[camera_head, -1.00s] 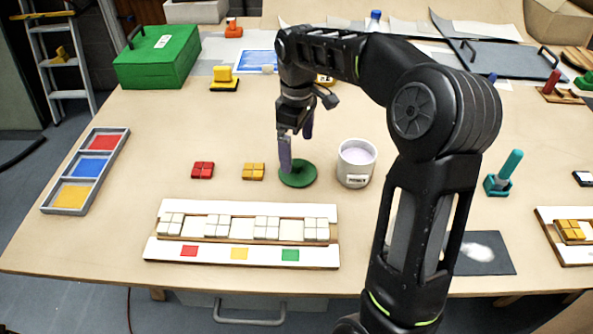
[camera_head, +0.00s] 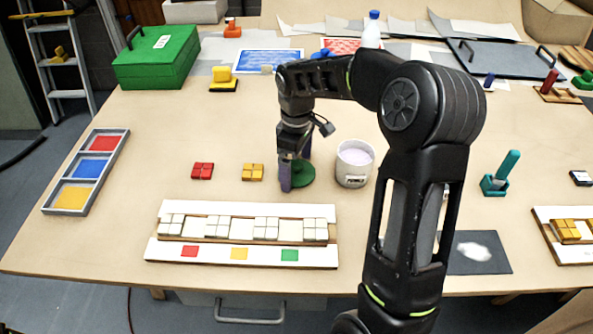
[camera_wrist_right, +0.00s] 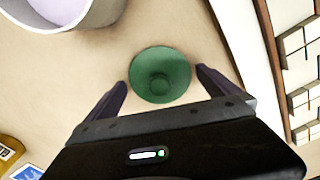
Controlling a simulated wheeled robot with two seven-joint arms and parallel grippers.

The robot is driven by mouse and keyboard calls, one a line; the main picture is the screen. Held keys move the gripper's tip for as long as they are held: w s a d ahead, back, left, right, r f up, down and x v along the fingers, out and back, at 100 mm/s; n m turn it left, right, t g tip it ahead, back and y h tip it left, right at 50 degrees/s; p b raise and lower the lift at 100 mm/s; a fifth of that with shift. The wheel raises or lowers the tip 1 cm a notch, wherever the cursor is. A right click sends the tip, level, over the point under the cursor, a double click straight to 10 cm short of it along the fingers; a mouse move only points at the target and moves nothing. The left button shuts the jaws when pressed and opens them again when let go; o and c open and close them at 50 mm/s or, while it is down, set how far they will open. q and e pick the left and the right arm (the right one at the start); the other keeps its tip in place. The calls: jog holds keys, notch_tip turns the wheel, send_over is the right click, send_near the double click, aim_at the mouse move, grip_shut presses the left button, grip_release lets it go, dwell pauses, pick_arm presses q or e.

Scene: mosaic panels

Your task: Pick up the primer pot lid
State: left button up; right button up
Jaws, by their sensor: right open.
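The primer pot lid is a round green disc with a knob (camera_head: 303,174), lying on the table left of the white primer pot (camera_head: 354,163). In the right wrist view the lid (camera_wrist_right: 160,75) sits just ahead of and between my fingertips, with its knob facing up. The pot's rim (camera_wrist_right: 68,14) shows at the top left there. My right gripper (camera_head: 294,172) is open and empty, low over the lid; it also shows in the right wrist view (camera_wrist_right: 161,84). In the head view its fingers hide part of the lid. My left gripper is not in view.
Red tiles (camera_head: 202,171) and yellow tiles (camera_head: 252,172) lie left of the lid. A mosaic panel (camera_head: 242,252) lies in front. A teal-handled tool in a holder (camera_head: 500,175) stands right. The table between the tiles and the green box (camera_head: 158,58) is mostly clear.

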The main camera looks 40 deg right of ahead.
aim_at(297, 163)
jog(key=shift+c, duration=0.3)
jog(key=c, duration=1.1)
notch_tip(297, 163, up, 10)
jog(key=shift+r+b, duration=0.1)
jog(key=shift+b, duration=0.25)
dwell(0.5)
